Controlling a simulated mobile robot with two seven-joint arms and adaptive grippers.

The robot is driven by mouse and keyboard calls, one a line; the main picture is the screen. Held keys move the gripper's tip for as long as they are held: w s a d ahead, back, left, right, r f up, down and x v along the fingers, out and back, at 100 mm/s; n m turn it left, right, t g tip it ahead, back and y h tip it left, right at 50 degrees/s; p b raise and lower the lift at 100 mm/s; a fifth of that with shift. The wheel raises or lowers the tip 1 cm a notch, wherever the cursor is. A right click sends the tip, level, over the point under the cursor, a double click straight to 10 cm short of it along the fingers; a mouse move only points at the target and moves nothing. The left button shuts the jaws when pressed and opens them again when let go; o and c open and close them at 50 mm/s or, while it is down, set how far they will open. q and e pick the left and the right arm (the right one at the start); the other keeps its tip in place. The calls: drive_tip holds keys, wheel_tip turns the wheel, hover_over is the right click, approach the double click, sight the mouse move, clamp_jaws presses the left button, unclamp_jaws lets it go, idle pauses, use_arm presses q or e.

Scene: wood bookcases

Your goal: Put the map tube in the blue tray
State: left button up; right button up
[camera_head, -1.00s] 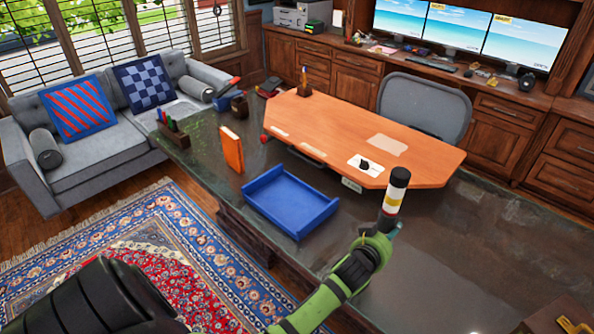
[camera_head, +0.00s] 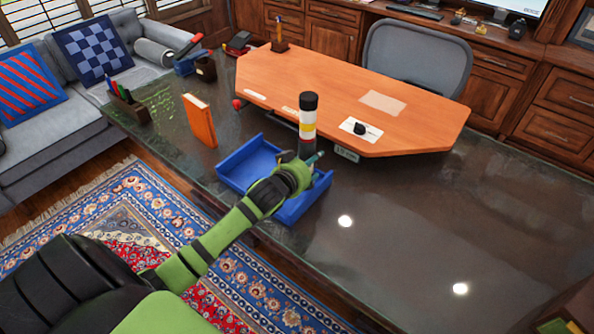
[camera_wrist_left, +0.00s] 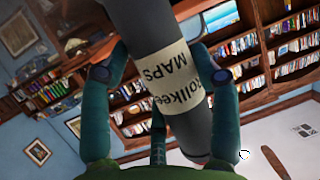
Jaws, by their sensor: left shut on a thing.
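The map tube (camera_head: 308,117) is dark with a black cap and a pale and yellow label band. It stands roughly upright in my left gripper (camera_head: 306,160), over the right part of the blue tray (camera_head: 240,168). In the left wrist view the tube (camera_wrist_left: 165,60) is between the teal fingers (camera_wrist_left: 160,90), with "MAPS" on its label. The gripper is shut on it. My green forearm and hand cover the tray's middle and part of its right side. I cannot tell whether the tube's lower end touches the tray. My right gripper is not clearly in view.
An orange book (camera_head: 200,121) stands left of the tray. A pen holder (camera_head: 128,107) is at the desk's left edge. A raised orange wooden desktop (camera_head: 340,85) lies behind the tray. The dark desk surface (camera_head: 430,210) to the right is clear.

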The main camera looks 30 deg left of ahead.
use_arm(q)
drive_tip(key=a+f, duration=0.2)
drive_tip(key=a, duration=0.1)
wheel_tip(320, 180, down, 3)
drive_tip(key=shift+f, duration=0.1)
drive_tip(key=shift+f+p, duration=0.25)
drive_tip(key=shift+p, duration=0.05)
drive_tip(key=shift+f, duration=0.15)
drive_tip(key=o, duration=1)
drive_tip(key=shift+f, duration=0.1)
use_arm(e)
drive_tip(key=shift+w+a+r, duration=0.25)
drive_tip(key=shift+w+a, duration=0.35)
drive_tip(key=shift+a, duration=0.1)
use_arm(q)
drive_tip(key=shift+r, duration=0.3)
drive_tip(key=a+v, duration=0.1)
drive_tip(key=v, duration=1.1)
drive_tip(key=shift+d, duration=0.45)
use_arm(e)
drive_tip(key=shift+w, duration=0.1)
